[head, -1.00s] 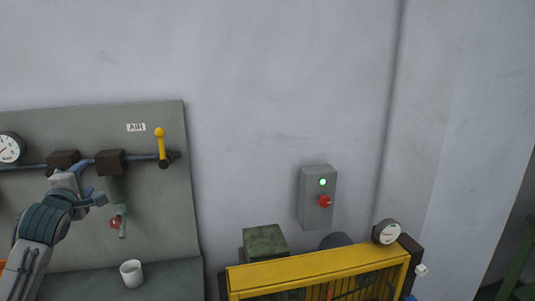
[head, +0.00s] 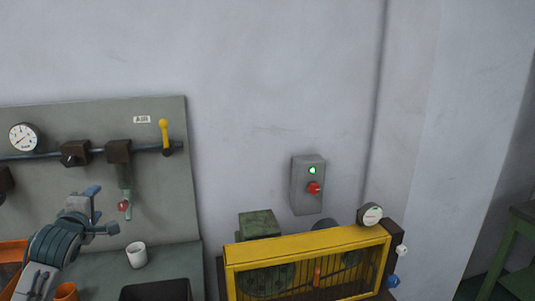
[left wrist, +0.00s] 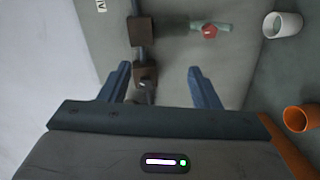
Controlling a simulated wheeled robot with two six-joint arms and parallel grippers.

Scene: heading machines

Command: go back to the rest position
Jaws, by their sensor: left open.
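My left gripper (head: 105,208) is open and empty in the head view, in front of the grey air panel (head: 60,120) and below its pipe. In the left wrist view its two blue fingers (left wrist: 157,82) stand wide apart with nothing between them touching. Behind them are the dark blocks (left wrist: 145,74) on the pipe and the red knob (left wrist: 210,32) of the drain piece. My right gripper does not show.
A white cup (head: 136,255) and an orange cup (head: 66,291) stand on the bench below the panel, beside a dark tray (head: 156,291). A yellow-framed guard (head: 305,248) is to the right, under a grey switch box (head: 307,185). A green stand (head: 520,245) is at far right.

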